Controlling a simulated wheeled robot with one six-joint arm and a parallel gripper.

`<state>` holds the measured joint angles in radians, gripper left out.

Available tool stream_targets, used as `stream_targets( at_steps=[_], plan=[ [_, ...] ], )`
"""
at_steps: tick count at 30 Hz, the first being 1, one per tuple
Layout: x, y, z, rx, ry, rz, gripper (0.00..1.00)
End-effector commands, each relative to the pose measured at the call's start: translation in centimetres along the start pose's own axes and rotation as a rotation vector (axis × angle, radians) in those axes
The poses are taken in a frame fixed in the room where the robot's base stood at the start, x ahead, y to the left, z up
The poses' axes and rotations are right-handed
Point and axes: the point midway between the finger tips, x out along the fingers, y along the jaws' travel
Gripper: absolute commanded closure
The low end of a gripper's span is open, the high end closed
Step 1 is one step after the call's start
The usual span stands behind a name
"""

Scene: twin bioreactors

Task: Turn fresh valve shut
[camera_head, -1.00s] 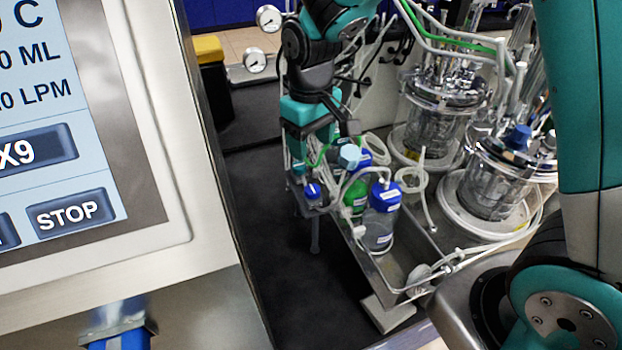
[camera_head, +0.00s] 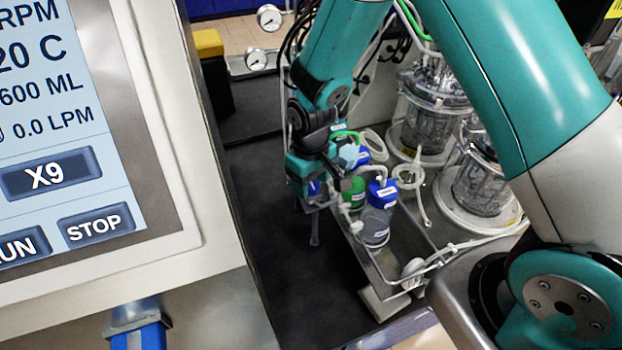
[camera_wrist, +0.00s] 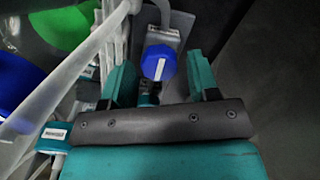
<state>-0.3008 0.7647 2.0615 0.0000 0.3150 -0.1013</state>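A blue valve knob (camera_wrist: 159,62) with a white line on its face shows in the wrist view, on a grey fitting. The line runs nearly up and down in the picture. My gripper (camera_wrist: 158,67) is open, with one teal finger on each side of the knob and a visible gap to both. Whether the fingertips reach down to the knob's depth I cannot tell. In the head view, my gripper (camera_head: 312,178) is over the blue knob (camera_head: 314,188) at the left end of the metal tray and partly hides it. No label on the knob is readable.
Two glass vessels stand behind. A control panel (camera_head: 75,140) fills the left. Dark floor (camera_head: 270,215) is clear between.

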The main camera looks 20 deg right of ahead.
Motion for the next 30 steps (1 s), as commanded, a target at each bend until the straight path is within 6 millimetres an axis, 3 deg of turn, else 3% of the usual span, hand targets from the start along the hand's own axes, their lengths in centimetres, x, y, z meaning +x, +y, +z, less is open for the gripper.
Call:
stream_targets(
  at_steps=[1,5,6,17,30],
  plan=[
    [-0.01,0.00,0.00,0.000,0.000,0.000,0.57],
    [-0.02,0.00,0.00,0.000,0.000,0.000,0.87],
    [-0.03,0.00,0.00,0.000,0.000,0.000,0.91],
    [0.03,0.04,0.00,0.055,-0.001,0.000,0.90],
    [0.10,0.20,-0.01,0.393,0.001,0.000,0.90]
  ],
)
